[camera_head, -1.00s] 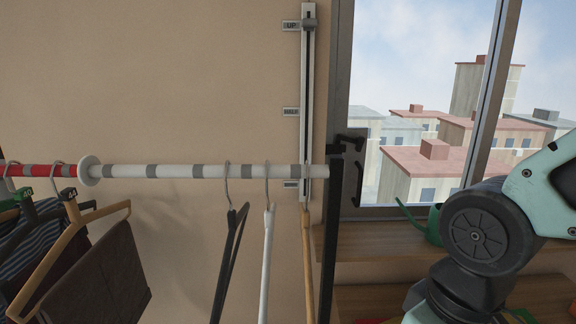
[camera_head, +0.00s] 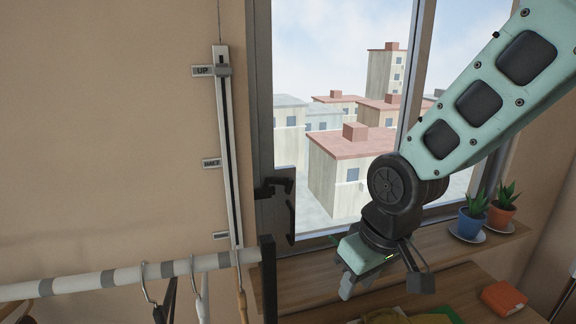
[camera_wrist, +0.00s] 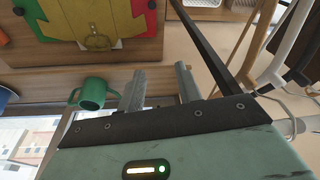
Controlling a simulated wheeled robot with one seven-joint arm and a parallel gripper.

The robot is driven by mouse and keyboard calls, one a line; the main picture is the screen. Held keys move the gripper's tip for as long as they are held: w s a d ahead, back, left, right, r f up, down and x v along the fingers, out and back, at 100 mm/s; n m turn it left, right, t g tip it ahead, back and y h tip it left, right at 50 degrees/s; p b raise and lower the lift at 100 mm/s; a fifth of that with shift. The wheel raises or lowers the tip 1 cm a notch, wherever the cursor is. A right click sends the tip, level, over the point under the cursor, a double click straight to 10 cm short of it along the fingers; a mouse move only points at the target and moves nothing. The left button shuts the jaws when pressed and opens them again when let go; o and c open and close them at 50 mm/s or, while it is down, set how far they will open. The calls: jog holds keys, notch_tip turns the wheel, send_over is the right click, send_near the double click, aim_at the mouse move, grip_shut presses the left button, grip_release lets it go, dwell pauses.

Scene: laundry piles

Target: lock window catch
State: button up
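The black window catch (camera_head: 277,188) is on the left side of the window frame in the head view, with a dark handle (camera_head: 291,222) below and beside it. I cannot tell whether the catch is engaged. My gripper (camera_head: 358,284) is to the right of the catch and lower, above the wooden sill, pointing down and touching nothing that I can see. In the wrist view its two grey fingers (camera_wrist: 160,82) stand apart with nothing between them. The catch is not recognisable in the wrist view.
A black post (camera_head: 268,285) and the white rail (camera_head: 180,267) with hangers stand near the catch at lower left. Potted plants (camera_head: 471,218) are on the sill at right. A green mug (camera_wrist: 92,94) shows in the wrist view. A slider track (camera_head: 229,150) is on the wall.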

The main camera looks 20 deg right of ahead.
jog(key=w+d+r+m+t+p, duration=0.2)
jog(key=w+d+r+p, duration=0.2)
jog(key=w+r+p, duration=0.15)
jog(key=w+a+f+m+t+b, duration=0.2)
jog(key=w+a+t+b, duration=0.1)
jog(key=w+t, duration=0.3)
jog(key=w+a+f+m+t+h+b, duration=0.1)
jog(key=w+a+f+t+b, duration=0.2)
jog(key=w+t+b, duration=0.3)
jog(key=shift+w+a+m+t, duration=0.2)
jog(key=shift+w+m+t, duration=0.3)
jog(key=shift+t, duration=0.4)
jog(key=b, duration=0.4)
jog(key=shift+w, duration=0.25)
